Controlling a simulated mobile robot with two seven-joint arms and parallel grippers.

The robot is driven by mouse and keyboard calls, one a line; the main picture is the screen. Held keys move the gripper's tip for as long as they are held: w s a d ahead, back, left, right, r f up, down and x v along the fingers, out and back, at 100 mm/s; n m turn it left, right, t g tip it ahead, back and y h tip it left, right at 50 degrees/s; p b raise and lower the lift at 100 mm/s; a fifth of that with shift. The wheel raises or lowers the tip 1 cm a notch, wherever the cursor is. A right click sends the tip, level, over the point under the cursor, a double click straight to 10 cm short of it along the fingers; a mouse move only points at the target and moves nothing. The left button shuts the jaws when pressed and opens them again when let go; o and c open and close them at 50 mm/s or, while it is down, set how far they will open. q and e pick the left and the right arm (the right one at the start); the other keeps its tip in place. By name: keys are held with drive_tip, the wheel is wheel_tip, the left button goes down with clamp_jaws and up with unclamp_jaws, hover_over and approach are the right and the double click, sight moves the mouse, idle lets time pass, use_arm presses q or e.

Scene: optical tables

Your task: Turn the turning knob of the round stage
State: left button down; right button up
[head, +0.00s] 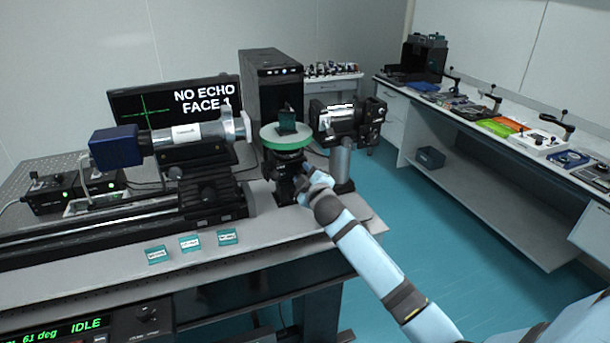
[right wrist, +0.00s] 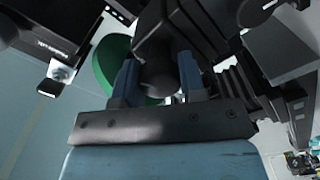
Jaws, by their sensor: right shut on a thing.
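The round stage (head: 287,139) has a green disc top on a black mount near the right end of the optical table. A small dark green block (head: 287,122) stands upright on the disc. My right gripper (head: 308,178) is at the lower right side of the mount. In the right wrist view its two blue fingers (right wrist: 159,78) are on either side of a dark rounded knob (right wrist: 159,76), shut on it. The green disc (right wrist: 112,66) shows behind the fingers there. In the head view the knob is hidden by the gripper. My left gripper is not in view.
A blue and silver camera tube (head: 170,143) points at the stage from the left. Another instrument (head: 345,120) on a post stands close to its right. A monitor (head: 178,104) reads "NO ECHO FACE 1". Several small teal labels (head: 190,242) lie near the table's front edge.

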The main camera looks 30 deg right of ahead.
drive_tip(key=m+p, duration=0.1)
drive_tip(key=m, duration=0.3)
drive_tip(key=shift+r+m, duration=0.1)
drive_tip(key=shift+m, duration=0.2)
drive_tip(key=m+p, duration=0.2)
drive_tip(key=m, duration=0.1)
drive_tip(key=shift+m, duration=0.4)
drive_tip(key=m+p, duration=0.1)
drive_tip(key=m, duration=0.2)
drive_tip(key=shift+m+p, duration=0.3)
drive_tip(key=m+p, duration=0.2)
drive_tip(key=m, duration=0.4)
drive_tip(key=shift+p, duration=0.35)
drive_tip(key=m+p, duration=0.1)
drive_tip(key=m, duration=0.4)
drive_tip(key=o, duration=0.9)
